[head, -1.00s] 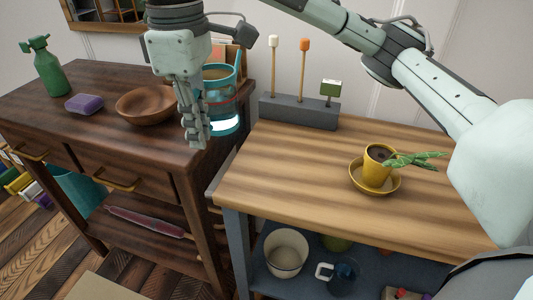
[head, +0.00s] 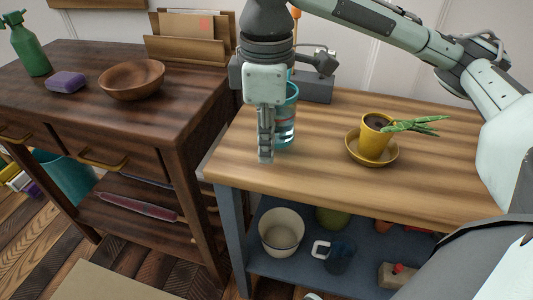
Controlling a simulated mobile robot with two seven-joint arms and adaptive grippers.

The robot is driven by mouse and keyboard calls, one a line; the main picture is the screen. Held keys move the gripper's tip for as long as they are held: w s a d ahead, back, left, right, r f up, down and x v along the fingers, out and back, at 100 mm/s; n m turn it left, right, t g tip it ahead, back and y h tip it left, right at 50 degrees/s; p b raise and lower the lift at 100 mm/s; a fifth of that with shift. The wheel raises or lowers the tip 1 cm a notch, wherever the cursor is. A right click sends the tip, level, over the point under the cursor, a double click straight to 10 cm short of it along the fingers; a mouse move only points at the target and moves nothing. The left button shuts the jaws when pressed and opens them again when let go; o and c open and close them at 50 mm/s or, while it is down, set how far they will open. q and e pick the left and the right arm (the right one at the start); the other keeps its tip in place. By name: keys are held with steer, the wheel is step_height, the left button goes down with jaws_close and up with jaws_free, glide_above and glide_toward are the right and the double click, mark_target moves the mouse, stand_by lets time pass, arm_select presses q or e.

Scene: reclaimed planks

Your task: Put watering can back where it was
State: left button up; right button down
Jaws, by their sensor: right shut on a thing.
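My right gripper (head: 265,150) is shut on a teal, partly see-through vessel (head: 287,118), apparently the watering can. The vessel is upright at the left part of the light wooden bench top (head: 300,170). The fingers and wrist hide its left side, and no spout shows. I cannot tell whether its base touches the wood. My left gripper is out of view.
A yellow potted plant (head: 374,136) on a saucer stands right of the vessel. A grey tool block (head: 316,88) is behind. The dark cabinet at left holds a wooden bowl (head: 132,80), purple block (head: 66,82) and green spray bottle (head: 28,45). The bench's front middle is clear.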

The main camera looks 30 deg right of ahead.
step_height(320, 180, down, 2)
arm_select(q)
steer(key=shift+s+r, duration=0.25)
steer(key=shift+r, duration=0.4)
arm_select(e)
steer(key=c, duration=2)
jaws_free()
steer(key=shift+f, duration=0.1)
steer(key=o, duration=0.4)
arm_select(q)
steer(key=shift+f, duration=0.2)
